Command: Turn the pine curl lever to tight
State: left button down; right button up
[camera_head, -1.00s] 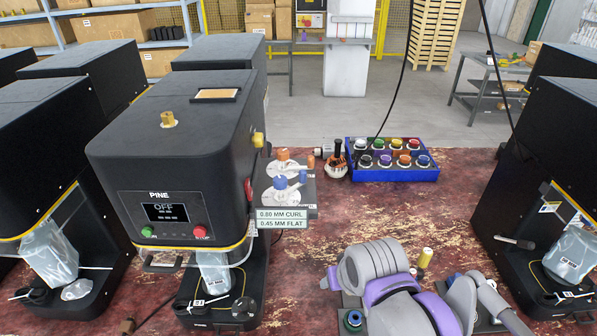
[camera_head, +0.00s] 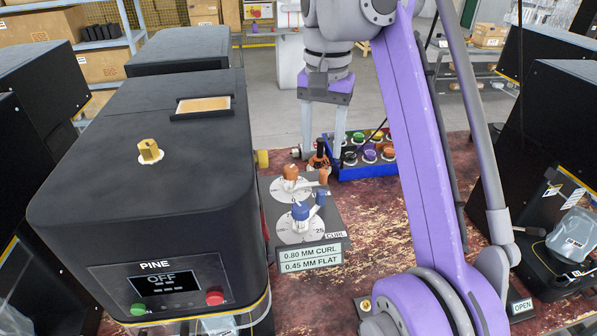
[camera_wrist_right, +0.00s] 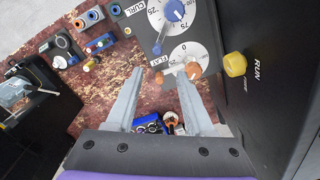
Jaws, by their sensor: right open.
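The PINE machine (camera_head: 150,200) fills the left of the head view. On its side bracket are two dials. The near dial, beside the CURL label, has a blue lever (camera_head: 301,211); it also shows at the top of the right wrist view (camera_wrist_right: 174,10). The far dial, by the FLAT label in the wrist view, has an orange lever (camera_head: 290,173) (camera_wrist_right: 192,71). My right gripper (camera_head: 322,148) is open and empty, pointing down behind the dials in the head view. In the wrist view its fingertips (camera_wrist_right: 158,75) are apart, near the orange dial. My left gripper is out of view.
A blue tray (camera_head: 368,172) of coloured pieces stands behind. A yellow RUN knob (camera_wrist_right: 235,64) juts from the machine side. Another black machine (camera_head: 560,130) stands at right.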

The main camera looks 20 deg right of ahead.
jog(key=b, duration=0.3)
send_over(321, 191)
notch_tip(321, 191, down, 4)
jog(key=shift+s+d+f, duration=0.1)
jog(key=shift+s+f, duration=0.05)
jog(key=shift+f, duration=0.05)
notch_tip(321, 191, down, 5)
jog(key=shift+f+b, duration=0.1)
jog(key=shift+b, duration=0.8)
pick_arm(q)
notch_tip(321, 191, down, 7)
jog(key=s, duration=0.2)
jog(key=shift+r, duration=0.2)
pick_arm(e)
jog(key=shift+f, duration=0.4)
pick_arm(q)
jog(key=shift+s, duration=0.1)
pick_arm(e)
grip_shut()
